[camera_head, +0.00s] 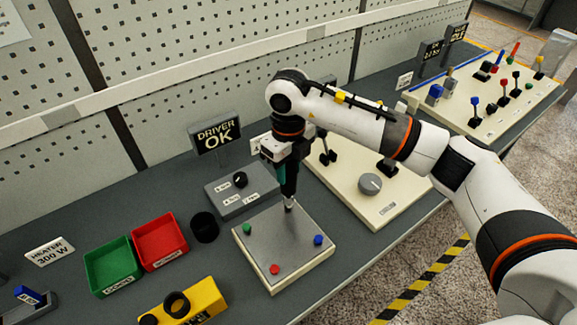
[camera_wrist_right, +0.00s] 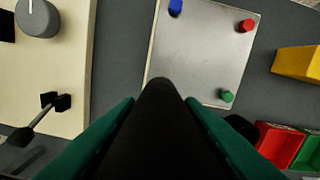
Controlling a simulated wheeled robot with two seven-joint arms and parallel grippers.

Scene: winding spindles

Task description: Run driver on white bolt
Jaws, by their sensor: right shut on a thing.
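My right gripper (camera_head: 276,160), with green fingers, is shut on a black driver (camera_head: 289,181). The driver stands about upright, its metal tip over the far corner of the grey metal plate (camera_head: 276,242). I see no white bolt apart from the tip; it may be hidden under it, and I cannot tell whether they touch. A green bolt (camera_head: 247,228), a red bolt (camera_head: 274,269) and a blue bolt (camera_head: 318,240) sit at the other corners. In the right wrist view the driver (camera_wrist_right: 160,130) covers the near corner of the plate (camera_wrist_right: 198,58). My left gripper is out of view.
A sign reading "DRIVER OK" (camera_head: 216,136) stands behind a grey dial box (camera_head: 228,199). A black cup (camera_head: 205,227), red bin (camera_head: 160,242), green bin (camera_head: 112,268) and yellow block (camera_head: 205,298) lie left of the plate. A cream panel (camera_head: 377,211) is close on the right.

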